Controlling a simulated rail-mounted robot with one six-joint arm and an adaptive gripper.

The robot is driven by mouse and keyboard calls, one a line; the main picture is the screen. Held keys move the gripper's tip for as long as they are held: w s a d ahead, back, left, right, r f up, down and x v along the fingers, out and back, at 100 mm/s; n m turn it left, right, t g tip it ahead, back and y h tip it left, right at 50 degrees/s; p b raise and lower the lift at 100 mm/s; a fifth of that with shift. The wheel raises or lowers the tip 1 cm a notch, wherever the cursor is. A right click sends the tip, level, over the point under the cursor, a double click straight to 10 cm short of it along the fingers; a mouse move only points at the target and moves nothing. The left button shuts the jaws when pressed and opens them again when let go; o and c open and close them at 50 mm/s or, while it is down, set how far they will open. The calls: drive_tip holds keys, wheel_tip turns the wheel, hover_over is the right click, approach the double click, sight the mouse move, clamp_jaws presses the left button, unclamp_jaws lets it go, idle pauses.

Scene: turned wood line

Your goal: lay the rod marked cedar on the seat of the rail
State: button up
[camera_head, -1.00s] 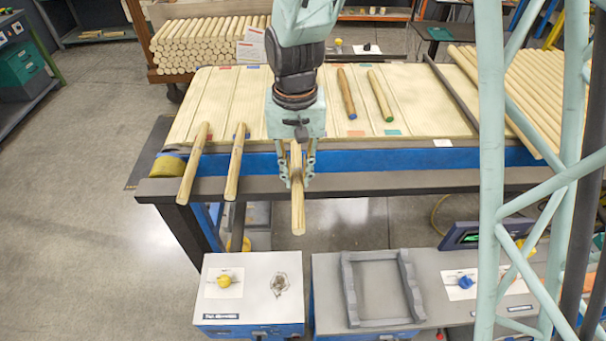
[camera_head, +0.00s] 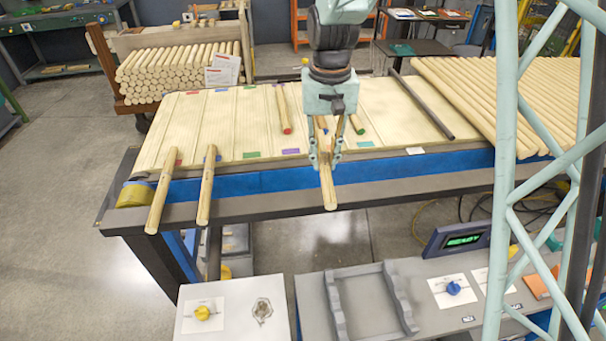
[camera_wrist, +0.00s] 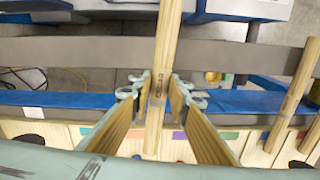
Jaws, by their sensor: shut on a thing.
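My gripper (camera_head: 326,160) is shut on a pale wooden rod (camera_head: 327,185) at the front edge of the work table. The rod's near end sticks out past the edge, toward the camera. In the wrist view the held rod (camera_wrist: 160,75) runs between the two fingers, with small dark lettering that appears to read cedar. A grey frame with two notched side rails (camera_head: 370,305), apparently the rail with its seat, lies on the grey front bench. It is empty, in front of and below my gripper. My gripper partly hides the held rod's far part.
Two rods (camera_head: 160,195) (camera_head: 206,190) overhang the table's front edge at left. Several rods (camera_head: 284,110) lie on the slatted table top (camera_head: 225,120). A dark bar and a rod stack (camera_head: 510,100) are at right. A green-lit display (camera_head: 458,240) stands beside the frame.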

drive_tip(key=w+d+r+b, duration=0.2)
drive_tip(key=w+d, duration=0.2)
drive_tip(key=d, duration=0.6)
drive_tip(key=w+d+r+m+b, duration=0.1)
drive_tip(key=w+d, duration=0.2)
drive_tip(key=d, duration=0.7)
drive_tip(key=shift+w+r+b, duration=0.35)
drive_tip(key=shift+r+b, duration=0.05)
drive_tip(key=shift+d, duration=0.15)
